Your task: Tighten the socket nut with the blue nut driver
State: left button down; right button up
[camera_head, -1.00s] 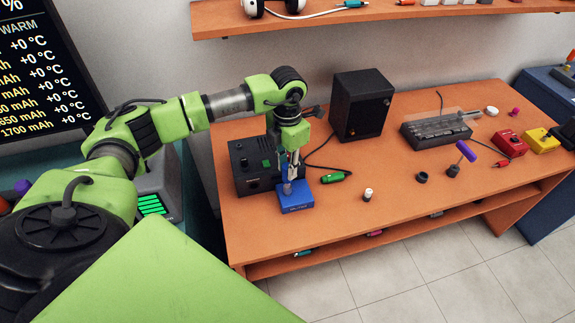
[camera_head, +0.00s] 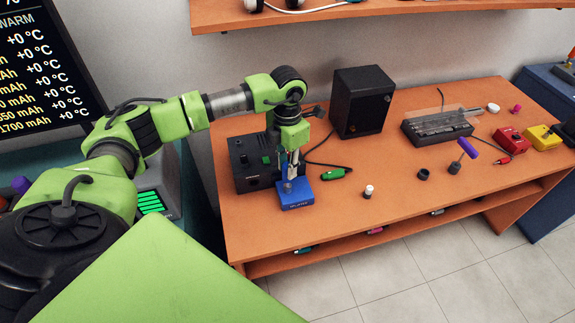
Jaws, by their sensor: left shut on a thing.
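My left gripper (camera_head: 289,172) points down over a small blue box (camera_head: 297,197) on the orange bench. It is shut on a slim upright tool, apparently the blue nut driver (camera_head: 288,185), mostly hidden by the fingers. The tool's lower end meets the top of the blue box. The socket nut is hidden or too small to make out there. My right gripper is out of view.
A black device (camera_head: 248,176) stands close behind the gripper, and a black speaker box (camera_head: 362,101) stands farther back. A green connector (camera_head: 333,174), a small white-topped piece (camera_head: 368,191) and a purple-handled driver (camera_head: 466,148) stand or lie to the right.

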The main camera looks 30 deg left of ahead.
pick_arm(q)
jog(key=shift+m, duration=0.6)
jog(key=shift+r+p, duration=1.7)
jog(key=shift+r, duration=0.95)
